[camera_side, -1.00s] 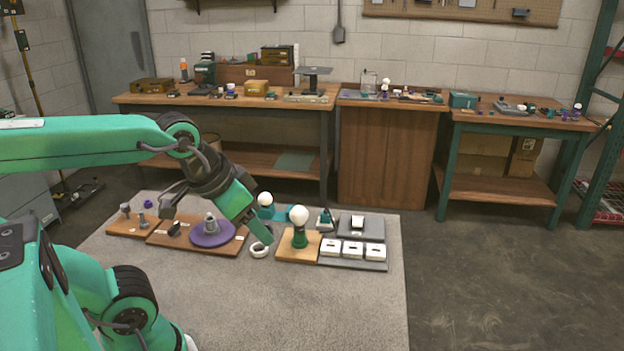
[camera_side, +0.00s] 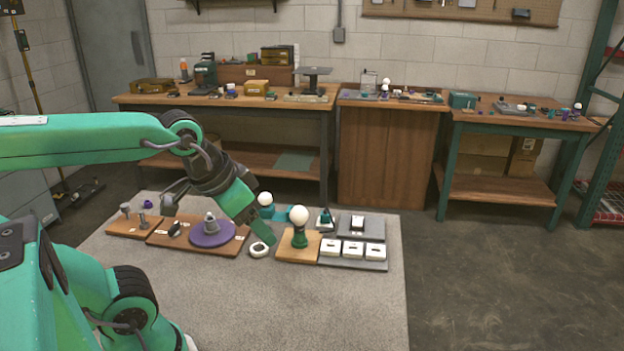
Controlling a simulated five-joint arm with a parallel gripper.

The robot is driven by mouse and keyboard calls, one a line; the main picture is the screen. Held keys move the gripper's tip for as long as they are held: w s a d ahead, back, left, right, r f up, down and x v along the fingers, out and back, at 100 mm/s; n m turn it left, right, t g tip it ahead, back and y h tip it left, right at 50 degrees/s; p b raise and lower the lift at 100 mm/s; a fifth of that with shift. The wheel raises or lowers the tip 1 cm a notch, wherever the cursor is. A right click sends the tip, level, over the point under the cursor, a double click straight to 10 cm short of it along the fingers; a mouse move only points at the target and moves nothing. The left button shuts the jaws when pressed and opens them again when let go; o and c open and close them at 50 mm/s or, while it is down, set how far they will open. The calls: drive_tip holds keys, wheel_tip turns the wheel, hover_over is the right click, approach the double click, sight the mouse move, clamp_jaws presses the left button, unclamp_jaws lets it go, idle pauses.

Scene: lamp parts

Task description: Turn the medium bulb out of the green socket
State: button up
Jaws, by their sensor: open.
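A white round bulb (camera_side: 299,215) stands upright in a green socket (camera_side: 299,239) on a square wooden board (camera_side: 298,258). Another white bulb (camera_side: 265,198) sits in a teal socket (camera_side: 266,211) behind and to the left. The pictures do not show which bulb is the medium one by label. My gripper (camera_side: 262,234) points down and to the right, just left of the bulb on the wooden board and apart from it. It is open and appears empty; its finger gap is hard to make out.
A white ring (camera_side: 259,250) lies on the mat below my gripper. A grey tray (camera_side: 372,265) with white blocks is to the right. A wooden board (camera_side: 165,241) with a purple disc (camera_side: 212,234) is to the left. The front of the mat (camera_side: 300,310) is clear.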

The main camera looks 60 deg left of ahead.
drive_tip(key=w, duration=0.1)
drive_tip(key=m+g, duration=0.6)
drive_tip(key=m, duration=0.3)
hover_over(299, 221)
drive_tip(key=w+a, duration=0.1)
drive_tip(key=a, duration=0.1)
wheel_tip(299, 221, down, 11)
drive_tip(key=shift+w+f, duration=0.1)
drive_tip(key=shift+w, duration=0.05)
drive_tip(key=shift+f, duration=0.1)
drive_tip(key=shift+f, duration=3.75)
